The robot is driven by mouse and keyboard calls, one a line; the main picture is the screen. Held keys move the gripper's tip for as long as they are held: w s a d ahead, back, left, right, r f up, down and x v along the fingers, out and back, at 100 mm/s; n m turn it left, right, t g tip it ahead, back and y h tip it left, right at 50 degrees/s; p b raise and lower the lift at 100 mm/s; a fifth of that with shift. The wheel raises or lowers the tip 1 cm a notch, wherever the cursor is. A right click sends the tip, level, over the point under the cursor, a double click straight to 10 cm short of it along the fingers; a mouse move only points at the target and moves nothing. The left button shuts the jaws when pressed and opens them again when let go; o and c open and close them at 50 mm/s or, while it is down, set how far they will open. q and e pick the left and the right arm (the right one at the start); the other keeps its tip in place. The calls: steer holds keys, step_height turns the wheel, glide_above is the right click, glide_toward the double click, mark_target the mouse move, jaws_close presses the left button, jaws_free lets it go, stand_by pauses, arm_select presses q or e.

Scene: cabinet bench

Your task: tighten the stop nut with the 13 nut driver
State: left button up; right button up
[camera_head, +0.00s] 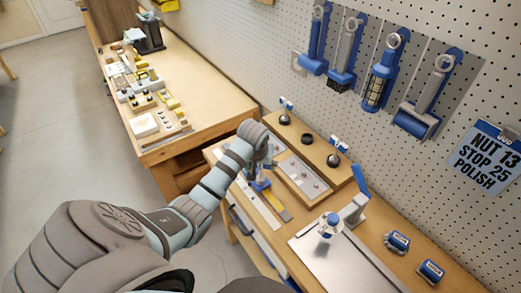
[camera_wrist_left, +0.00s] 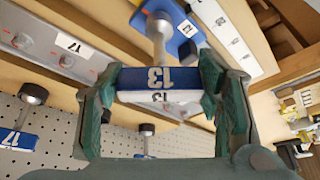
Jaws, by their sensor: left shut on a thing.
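My left gripper (camera_head: 262,160) is over the front part of the right-hand bench. In the left wrist view its green fingers (camera_wrist_left: 160,95) are shut on the blue and white handle of the 13 nut driver (camera_wrist_left: 158,78), marked 13. The driver's metal shaft (camera_wrist_left: 158,35) runs away from the fingers towards a blue piece (camera_wrist_left: 183,25) with a 13 label. I cannot tell if its tip touches anything. A metal plate with several small fasteners (camera_head: 303,172) lies beside the gripper; a 17 label shows on it in the wrist view. I cannot single out the stop nut. My right gripper is not in view.
A wooden rack (camera_head: 320,165) with black knobs and blue tags stands behind the gripper. Tools hang on the pegboard beside a sign (camera_head: 487,157) reading NUT 13 STOP 25 POLISH.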

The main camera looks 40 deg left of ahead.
arm_select(q)
steer(key=m+h, duration=0.1)
steer(key=m, duration=0.1)
steer(key=shift+a+m, duration=0.1)
steer(key=shift+m, duration=0.3)
steer(key=shift+a+m+t+h, duration=0.1)
steer(key=shift+m+t+h, duration=0.25)
steer(key=shift+m, duration=0.55)
steer(key=shift+m+h, duration=0.75)
steer(key=shift+m, duration=1.15)
steer(key=shift+m+h+b, duration=0.3)
steer(key=shift+m+h, duration=0.1)
steer(key=shift+m, duration=0.8)
steer(key=shift+s+n, duration=0.1)
steer(key=shift+n, duration=0.2)
steer(key=shift+p, duration=0.35)
